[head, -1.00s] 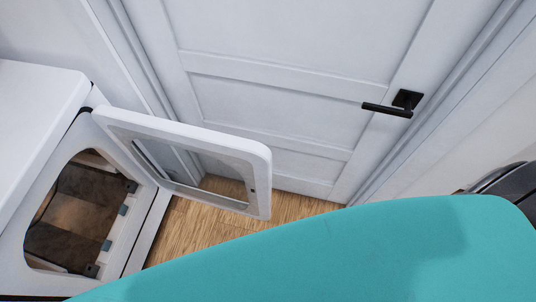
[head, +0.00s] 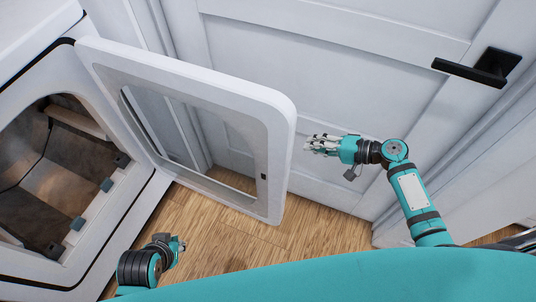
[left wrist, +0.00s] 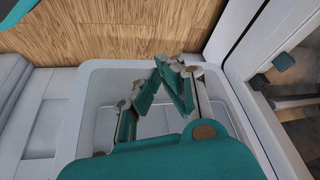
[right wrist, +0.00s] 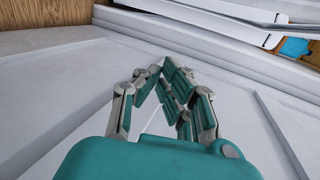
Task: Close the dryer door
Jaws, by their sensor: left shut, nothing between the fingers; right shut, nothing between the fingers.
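The dryer door (head: 268,150) is a white frame with a clear window, hinged at its left side and standing wide open from the white dryer (head: 120,215). The dark drum opening (head: 60,165) is uncovered. My right gripper (head: 310,143) is shut and empty, just right of the door's free edge, on the side facing the room door; I cannot tell if they touch. My left gripper (head: 180,244) is shut and empty, low in front of the dryer, on the door's inner side. The dryer door also shows in the left wrist view (left wrist: 97,80), behind the fingers.
A white panelled room door (head: 345,80) with a black handle (head: 478,67) stands close behind the open dryer door. Wooden floor (head: 230,245) lies clear between the dryer and the room door. A white wall runs along the right.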

